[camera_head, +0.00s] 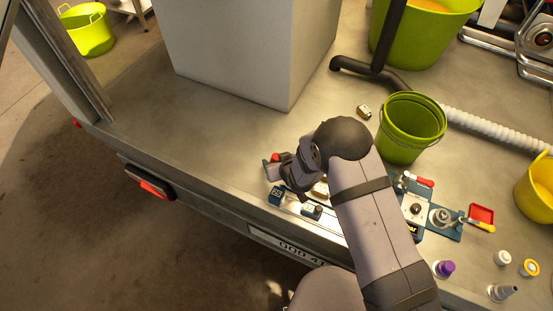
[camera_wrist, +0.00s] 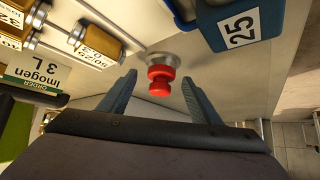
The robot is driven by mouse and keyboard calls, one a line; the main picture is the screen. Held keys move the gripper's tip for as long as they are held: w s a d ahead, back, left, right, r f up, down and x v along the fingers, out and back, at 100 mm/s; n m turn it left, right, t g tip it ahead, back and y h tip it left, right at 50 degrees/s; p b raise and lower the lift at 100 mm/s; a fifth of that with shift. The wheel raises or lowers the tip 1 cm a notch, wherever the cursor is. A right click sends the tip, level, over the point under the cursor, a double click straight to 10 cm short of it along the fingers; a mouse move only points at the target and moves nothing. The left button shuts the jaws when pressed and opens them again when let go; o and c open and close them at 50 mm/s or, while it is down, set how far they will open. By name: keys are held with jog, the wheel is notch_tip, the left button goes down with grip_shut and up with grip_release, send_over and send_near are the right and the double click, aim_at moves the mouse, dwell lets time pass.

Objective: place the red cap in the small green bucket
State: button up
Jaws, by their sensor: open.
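The red cap (camera_wrist: 160,83) is a small stepped red piece sitting on a grey metal base in the wrist view. It also shows as a small red spot by my gripper in the head view (camera_head: 275,157). My gripper (camera_wrist: 160,94) is open, with one finger on either side of the cap. I cannot tell whether the fingers touch it. In the head view my gripper (camera_head: 280,172) is low over the front of the metal bed, partly hidden by my arm. The small green bucket (camera_head: 401,148) stands upright and open to the right, behind my arm.
A blue block marked 25 (camera_wrist: 232,27) is close beside the cap. Labelled brass pieces (camera_wrist: 95,44) lie on the other side. A blue fixture (camera_head: 440,231), a purple-capped bottle (camera_head: 444,268) and a large grey box (camera_head: 245,50) stand around the bed. Bare metal lies left of my gripper.

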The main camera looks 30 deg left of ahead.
aim_at(277, 157)
jog(key=shift+x, duration=0.85)
jog(key=c, duration=1.4)
jog(key=shift+o, duration=0.2)
jog(key=shift+s, duration=0.1)
jog(key=shift+r+b, duration=0.95)
jog(key=shift+r, duration=4.1)
